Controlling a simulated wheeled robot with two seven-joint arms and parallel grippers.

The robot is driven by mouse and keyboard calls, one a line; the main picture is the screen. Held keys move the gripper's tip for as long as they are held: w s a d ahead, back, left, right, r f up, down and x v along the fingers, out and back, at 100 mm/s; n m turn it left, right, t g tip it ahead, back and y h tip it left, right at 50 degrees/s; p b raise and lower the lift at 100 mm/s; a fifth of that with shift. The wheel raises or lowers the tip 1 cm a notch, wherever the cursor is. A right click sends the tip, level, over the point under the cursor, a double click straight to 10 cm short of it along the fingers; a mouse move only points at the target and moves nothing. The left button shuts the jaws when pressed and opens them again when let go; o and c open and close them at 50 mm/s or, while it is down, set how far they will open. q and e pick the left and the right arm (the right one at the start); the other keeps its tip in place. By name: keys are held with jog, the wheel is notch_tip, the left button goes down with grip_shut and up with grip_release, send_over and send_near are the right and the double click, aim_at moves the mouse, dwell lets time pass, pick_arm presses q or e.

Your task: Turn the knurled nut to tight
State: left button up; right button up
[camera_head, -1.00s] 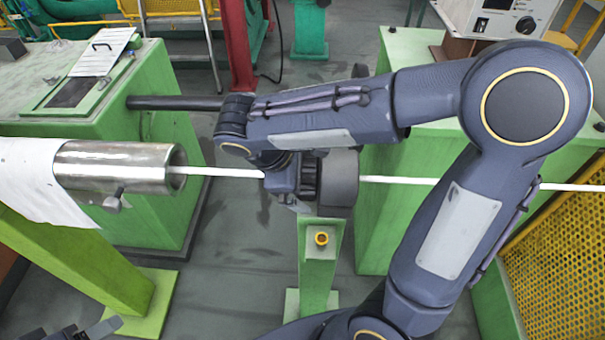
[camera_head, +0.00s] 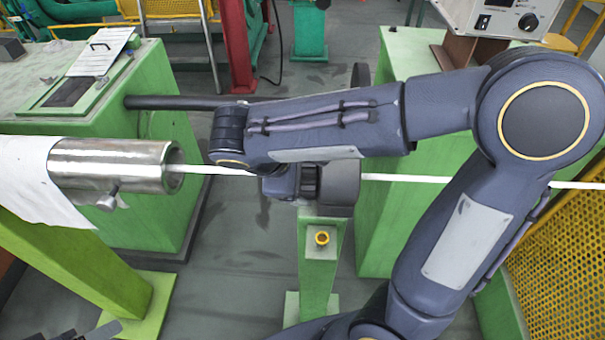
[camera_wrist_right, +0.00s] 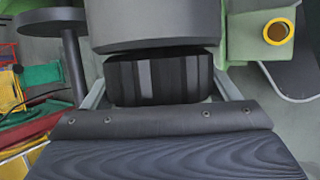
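The knurled nut (camera_wrist_right: 158,78) is a black ribbed ring against a thick grey cylinder (camera_wrist_right: 155,22) in the right wrist view. In the head view the nut (camera_head: 309,182) shows just left of the grey cylinder (camera_head: 341,184), on the white rod's line. My right gripper (camera_wrist_right: 160,92) has one light grey finger at each side of the nut, and both look in contact with it. In the head view my right forearm and wrist hide most of this gripper. Part of my left gripper (camera_head: 95,331) shows at the bottom left edge, far from the nut; its opening is unclear.
A white rod (camera_head: 410,178) runs across the scene to a shiny metal tube (camera_head: 110,165) at left. A green post with a yellow-ringed button (camera_head: 321,238) stands below the nut. Green machine blocks stand left and right, and a yellow mesh guard (camera_head: 560,260) at right.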

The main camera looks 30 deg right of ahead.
jog(key=o, duration=0.4)
jog(key=v, duration=0.8)
dwell(0.4)
